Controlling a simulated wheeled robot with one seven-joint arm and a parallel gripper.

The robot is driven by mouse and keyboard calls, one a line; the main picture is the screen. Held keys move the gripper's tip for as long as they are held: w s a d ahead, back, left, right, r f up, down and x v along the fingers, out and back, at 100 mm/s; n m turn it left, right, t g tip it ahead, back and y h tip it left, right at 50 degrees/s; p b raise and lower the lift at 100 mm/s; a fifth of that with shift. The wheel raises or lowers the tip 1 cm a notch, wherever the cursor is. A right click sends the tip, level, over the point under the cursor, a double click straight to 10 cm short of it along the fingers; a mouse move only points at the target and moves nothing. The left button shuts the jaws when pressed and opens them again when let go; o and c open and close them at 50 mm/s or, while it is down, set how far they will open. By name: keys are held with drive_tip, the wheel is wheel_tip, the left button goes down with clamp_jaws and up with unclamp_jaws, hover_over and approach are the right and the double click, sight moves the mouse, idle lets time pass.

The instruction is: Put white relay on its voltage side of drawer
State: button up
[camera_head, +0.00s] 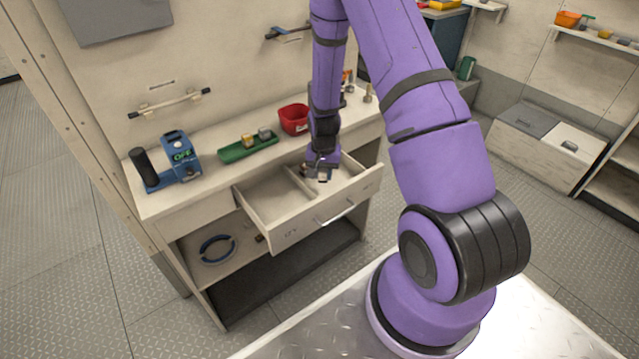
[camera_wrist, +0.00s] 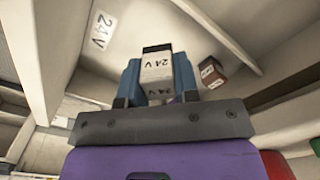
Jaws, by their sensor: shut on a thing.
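My gripper (camera_head: 322,174) is down in the right compartment of the open drawer (camera_head: 262,222). In the wrist view, its blue fingers are shut on the white relay (camera_wrist: 156,66), which has a dark end and a "24 V" mark. I cannot tell whether the relay touches the drawer floor. A "24 V" label (camera_wrist: 101,30) shows in the same compartment in the wrist view. A divider (camera_wrist: 215,30) separates this compartment from the left one, which looks empty in the head view. A small brown block with a white mark (camera_wrist: 212,72) lies beside the held relay, on the same side of the divider.
A blue ring (camera_head: 217,249) lies on the shelf below. The drawer walls are close around my gripper.

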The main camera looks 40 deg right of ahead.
sight(323, 193)
drive_tip(key=shift+f, duration=2.85)
drive_tip(key=o, duration=0.6)
drive_tip(key=shift+f, duration=0.1)
